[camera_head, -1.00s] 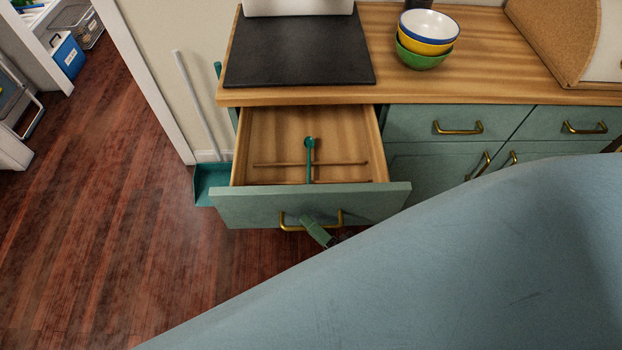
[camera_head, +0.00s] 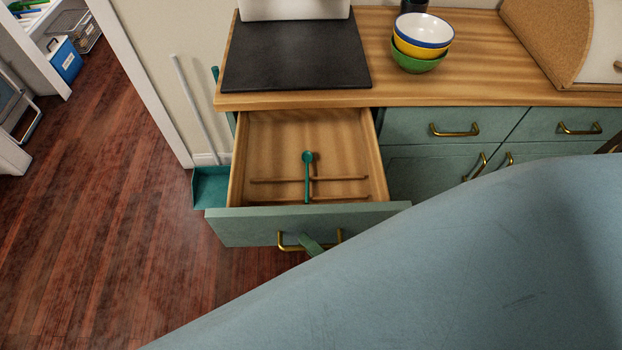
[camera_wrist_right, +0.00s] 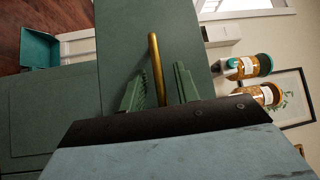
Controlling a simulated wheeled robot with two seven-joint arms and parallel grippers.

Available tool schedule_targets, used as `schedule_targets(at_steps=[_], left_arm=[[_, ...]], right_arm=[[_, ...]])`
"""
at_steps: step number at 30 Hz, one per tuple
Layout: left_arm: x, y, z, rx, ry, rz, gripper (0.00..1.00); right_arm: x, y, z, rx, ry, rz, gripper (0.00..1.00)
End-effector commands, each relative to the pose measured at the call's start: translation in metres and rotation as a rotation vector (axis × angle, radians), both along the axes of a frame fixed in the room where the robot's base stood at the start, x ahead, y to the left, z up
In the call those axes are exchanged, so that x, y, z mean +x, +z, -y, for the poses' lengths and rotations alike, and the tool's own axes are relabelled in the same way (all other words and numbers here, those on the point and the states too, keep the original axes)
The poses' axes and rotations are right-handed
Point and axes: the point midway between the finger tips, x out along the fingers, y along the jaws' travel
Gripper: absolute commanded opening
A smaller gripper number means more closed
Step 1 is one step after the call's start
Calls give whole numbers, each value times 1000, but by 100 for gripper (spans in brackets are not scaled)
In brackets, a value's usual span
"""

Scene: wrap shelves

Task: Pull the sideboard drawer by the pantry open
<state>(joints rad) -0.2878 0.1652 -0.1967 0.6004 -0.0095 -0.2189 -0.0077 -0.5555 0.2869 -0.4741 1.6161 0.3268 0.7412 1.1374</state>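The green sideboard drawer (camera_head: 255,228) is pulled well out below the left end of the counter, its wooden inside showing. A teal spoon-like utensil (camera_head: 307,175) and thin brown sticks (camera_head: 270,181) are in it. Its brass handle (camera_head: 283,240) is partly hidden by my right gripper (camera_head: 312,243) and arm. In the right wrist view, the handle (camera_wrist_right: 156,60) runs between the two green fingers of my right gripper (camera_wrist_right: 160,86). The fingers stand apart, with gaps showing beside the bar. My left gripper is not in view.
My blue arm covers the lower right. Stacked bowls (camera_head: 420,40) and a black mat (camera_head: 297,55) are on the counter (camera_head: 480,75). A teal dustpan (camera_head: 210,187) stands left of the drawer. The wooden floor (camera_head: 120,220) at left is clear.

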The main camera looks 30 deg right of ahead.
Motion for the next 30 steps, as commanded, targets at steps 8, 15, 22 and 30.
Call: schedule_targets(at_steps=[8,15,22,30], left_arm=[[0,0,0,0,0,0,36],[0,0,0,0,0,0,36],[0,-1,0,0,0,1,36],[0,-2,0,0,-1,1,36]], right_arm=[[-3,-1,1,-1,1,-2,32],[-38,-7,12,-3,2,-7,32],[-87,-14,29,-2,2,-6,32],[-121,-18,41,-1,1,-2,32]])
